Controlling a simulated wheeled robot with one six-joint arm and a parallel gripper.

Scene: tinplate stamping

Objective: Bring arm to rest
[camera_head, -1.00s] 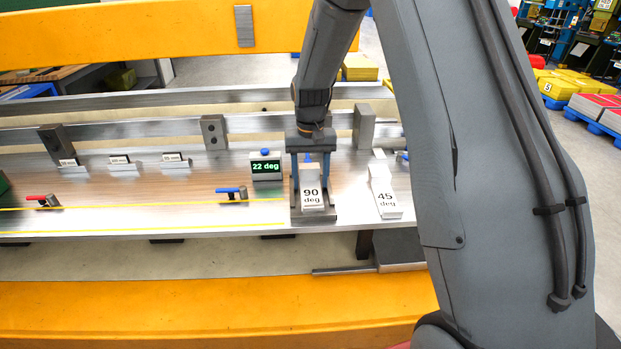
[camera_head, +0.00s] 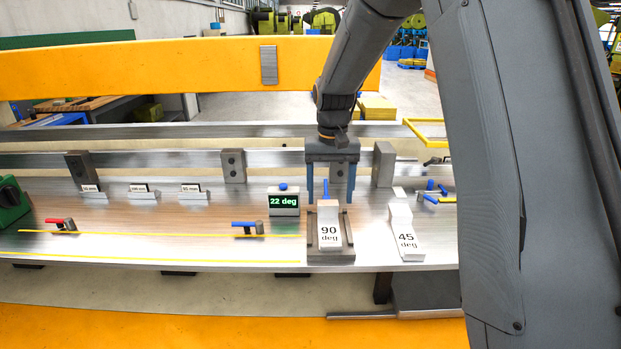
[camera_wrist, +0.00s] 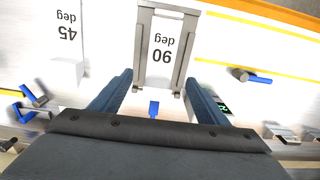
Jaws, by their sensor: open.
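My gripper (camera_head: 331,192) hangs from my arm above the back of the block marked "90 deg" (camera_head: 330,237). Its two blue fingers are apart with nothing between them. In the wrist view my gripper (camera_wrist: 160,92) is also open, and the "90 deg" block (camera_wrist: 163,50) lies beyond the fingertips in its grey holder (camera_wrist: 141,45). The block marked "45 deg" (camera_head: 405,238) sits to the right on the metal table.
A display (camera_head: 284,202) reading "22 deg" stands left of the holder. A blue-handled clamp (camera_head: 247,228) and a red-handled one (camera_head: 61,224) are on the table (camera_head: 150,240). Grey upright stops (camera_head: 232,166) line the back rail. A yellow beam (camera_head: 180,65) crosses behind.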

